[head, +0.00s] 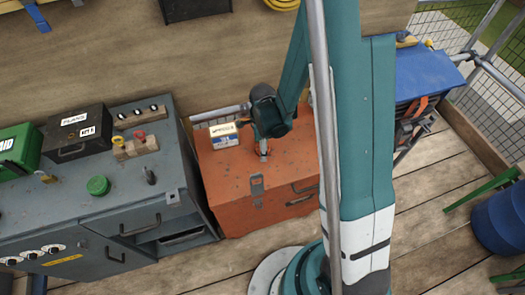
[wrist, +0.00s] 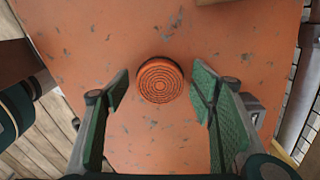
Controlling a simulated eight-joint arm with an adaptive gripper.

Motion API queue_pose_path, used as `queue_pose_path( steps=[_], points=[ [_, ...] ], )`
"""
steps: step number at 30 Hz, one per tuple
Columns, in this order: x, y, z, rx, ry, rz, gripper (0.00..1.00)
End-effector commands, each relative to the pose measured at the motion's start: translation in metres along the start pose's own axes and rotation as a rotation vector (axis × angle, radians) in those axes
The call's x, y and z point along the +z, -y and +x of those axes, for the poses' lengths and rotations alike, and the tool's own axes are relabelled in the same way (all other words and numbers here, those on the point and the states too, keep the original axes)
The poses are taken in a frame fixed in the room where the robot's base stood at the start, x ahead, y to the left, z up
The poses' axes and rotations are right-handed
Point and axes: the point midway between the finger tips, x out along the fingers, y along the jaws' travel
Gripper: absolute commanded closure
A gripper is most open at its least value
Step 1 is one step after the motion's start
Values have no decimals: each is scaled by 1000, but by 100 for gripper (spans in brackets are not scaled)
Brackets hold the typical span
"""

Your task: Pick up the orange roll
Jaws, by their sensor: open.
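The orange roll (wrist: 160,80) shows in the wrist view as a round, ridged disc seen from above, on the scuffed top of the orange chest (head: 228,170). My gripper (wrist: 160,95) is open, with one green-padded finger to the left of the roll and one to the right. Gaps show between the roll and both fingers, and nothing is held. In the head view my gripper (head: 263,152) points down over the chest lid, and the roll there is mostly hidden behind it.
The grey cabinet (head: 60,205) to the left carries a black box (head: 82,135), a green roll (head: 98,186) and a wooden block (head: 135,147). A plywood wall rises behind.

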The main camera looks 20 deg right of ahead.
Motion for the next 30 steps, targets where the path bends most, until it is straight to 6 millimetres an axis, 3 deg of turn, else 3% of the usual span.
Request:
queue_pose_path(
  steps=[20,27,30],
  points=[
    [0,0,4,0,0,0,44],
    [0,0,4,0,0,0,75],
    [0,0,4,0,0,0,75]
  ],
)
